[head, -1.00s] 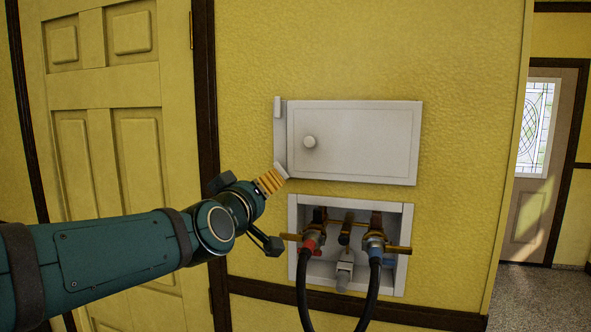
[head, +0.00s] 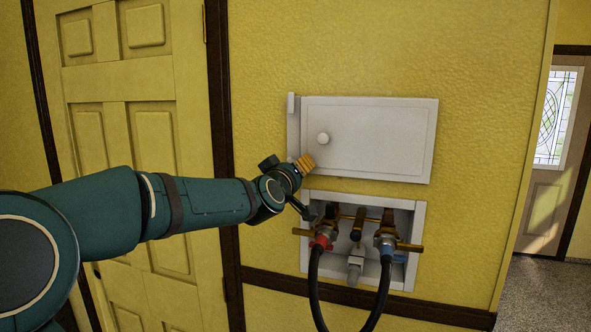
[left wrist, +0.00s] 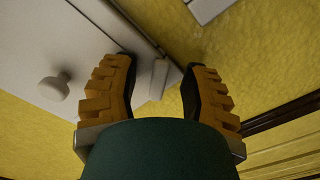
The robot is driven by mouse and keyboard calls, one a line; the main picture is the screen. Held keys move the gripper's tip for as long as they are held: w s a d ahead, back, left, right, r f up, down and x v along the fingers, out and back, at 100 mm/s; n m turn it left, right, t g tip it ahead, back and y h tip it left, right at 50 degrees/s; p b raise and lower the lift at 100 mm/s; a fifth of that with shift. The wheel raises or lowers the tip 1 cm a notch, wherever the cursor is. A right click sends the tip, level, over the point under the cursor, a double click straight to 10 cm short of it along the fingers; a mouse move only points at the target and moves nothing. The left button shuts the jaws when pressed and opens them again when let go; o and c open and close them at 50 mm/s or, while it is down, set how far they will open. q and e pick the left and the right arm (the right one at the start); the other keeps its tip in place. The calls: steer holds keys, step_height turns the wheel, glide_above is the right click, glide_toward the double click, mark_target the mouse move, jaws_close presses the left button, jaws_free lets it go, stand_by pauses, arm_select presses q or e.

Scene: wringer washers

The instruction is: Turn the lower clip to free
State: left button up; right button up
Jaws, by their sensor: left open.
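The white cabinet door (head: 380,140) with a round knob (head: 323,139) is shut on the yellow wall. The upper clip (head: 291,104) stands upright at its top left corner. The lower clip (left wrist: 160,78) shows in the left wrist view as a small pale bar at the door's edge, between my fingertips. In the head view my gripper hides it. My left gripper (head: 306,163) is open at the door's lower left corner, its yellow fingers (left wrist: 155,72) on either side of the clip. I cannot tell whether they touch it. My right gripper is not in view.
Just below the door is a recessed white valve box (head: 421,225) with brass taps and two dark hoses (head: 312,285), close under my left wrist. A yellow panelled door (head: 130,110) is on the left. The wall right of the cabinet is clear.

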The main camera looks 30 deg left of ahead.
arm_select(q)
steer(key=shift+s, duration=0.1)
jaws_close()
steer(key=shift+m, duration=0.3)
steer(key=shift+s+a+f+m+p, duration=0.1)
steer(key=shift+a+m+p, duration=0.1)
steer(key=shift+m, duration=0.95)
steer(key=shift+w+a+r+m+p, duration=0.15)
steer(key=shift+a+m, duration=0.1)
steer(key=shift+m, duration=0.95)
steer(key=shift+s+a+f+m+p, duration=0.15)
steer(key=shift+a+m, duration=0.05)
steer(key=shift+m, duration=0.95)
jaws_free()
steer(key=shift+f, duration=0.1)
